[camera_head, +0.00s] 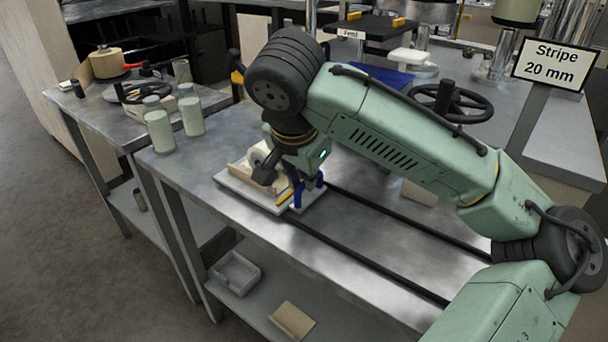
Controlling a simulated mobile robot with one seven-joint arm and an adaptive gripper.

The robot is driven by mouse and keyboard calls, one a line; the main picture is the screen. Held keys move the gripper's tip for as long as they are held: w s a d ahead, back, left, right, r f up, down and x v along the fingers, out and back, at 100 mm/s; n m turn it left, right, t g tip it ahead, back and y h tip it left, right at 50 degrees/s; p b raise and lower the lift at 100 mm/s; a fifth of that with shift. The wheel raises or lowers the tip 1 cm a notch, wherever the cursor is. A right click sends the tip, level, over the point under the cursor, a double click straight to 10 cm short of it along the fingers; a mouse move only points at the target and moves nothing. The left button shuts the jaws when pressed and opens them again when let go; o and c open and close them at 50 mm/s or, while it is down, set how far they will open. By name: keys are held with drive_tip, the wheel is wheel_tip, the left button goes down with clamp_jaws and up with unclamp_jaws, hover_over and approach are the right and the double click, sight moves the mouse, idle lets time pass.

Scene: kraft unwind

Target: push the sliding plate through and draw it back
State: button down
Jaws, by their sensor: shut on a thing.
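The sliding plate (240,190) is a pale, flat plate at the left end of two dark rails on the metal bench. A cream block and a white roll-like part (259,154) sit on it. My gripper (307,192) is low over the plate's right part, below the green arm. Its blue fingers are shut at the plate, beside a small yellow part (285,197). The exact part held is hidden by the fingers and the wrist.
Dark rails (365,261) run rightward along the bench, with bare metal between them. A black handwheel (447,101) and a "Stripe 20 mm" sign (554,64) stand behind my arm. A grey tray (236,272) lies on the lower shelf.

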drive_tip(key=w+a, duration=0.4)
drive_tip(key=a, duration=0.1)
drive_tip(key=w+a+p, duration=0.1)
drive_tip(key=a, duration=0.1)
drive_tip(key=shift+w+a, duration=0.4)
drive_tip(key=shift+r, duration=0.1)
drive_tip(key=c, duration=1.8)
unclamp_jaws()
drive_tip(key=shift+a, duration=0.15)
drive_tip(key=shift+o, duration=0.7)
drive_tip(key=d+v, duration=0.1)
drive_tip(key=v, duration=1)
drive_tip(key=shift+s+a+r, duration=0.2)
drive_tip(key=shift+a+r, duration=0.2)
drive_tip(key=shift+a, duration=0.05)
